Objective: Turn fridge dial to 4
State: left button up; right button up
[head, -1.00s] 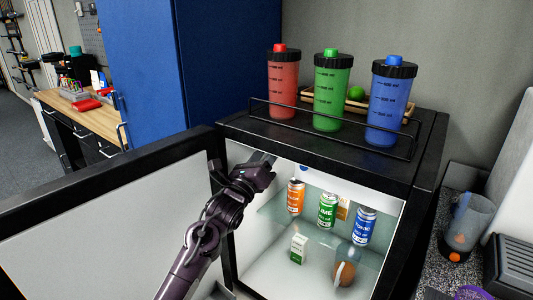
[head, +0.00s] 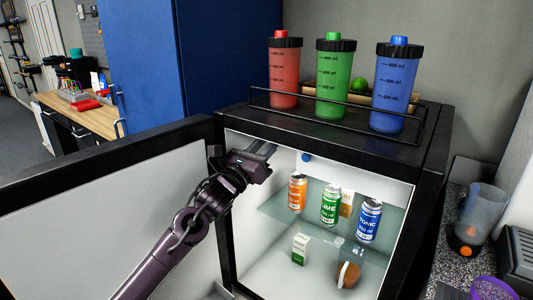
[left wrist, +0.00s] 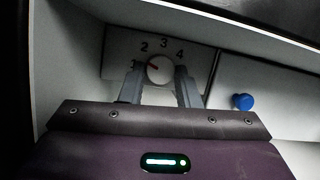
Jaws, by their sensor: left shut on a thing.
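The fridge dial (left wrist: 159,72) is a round white knob on a grey plate (left wrist: 118,45) printed 1 to 4, seen in the left wrist view. Its red mark points up and left, between 1 and 2. My left gripper (left wrist: 160,84) is shut on the dial, one finger on each side. In the head view my left gripper (head: 268,150) reaches into the top left of the open fridge (head: 228,205), and the dial is hidden there. My right gripper is not in view.
The fridge door (head: 100,220) stands open at left. A blue knob (left wrist: 243,102) is right of the dial. An orange can (head: 297,193), a green can (head: 330,204) and a blue can (head: 369,221) stand on the glass shelf. Red, green and blue bottles (head: 335,80) stand on top.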

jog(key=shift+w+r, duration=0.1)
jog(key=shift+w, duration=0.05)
pick_arm(q)
jog(key=o, duration=1)
jog(key=shift+c, duration=0.2)
jog(key=v, duration=0.7)
jog(key=shift+s+a+f+b, duration=0.2)
jog(key=shift+s+a+b, duration=0.05)
jog(key=shift+b, duration=0.2)
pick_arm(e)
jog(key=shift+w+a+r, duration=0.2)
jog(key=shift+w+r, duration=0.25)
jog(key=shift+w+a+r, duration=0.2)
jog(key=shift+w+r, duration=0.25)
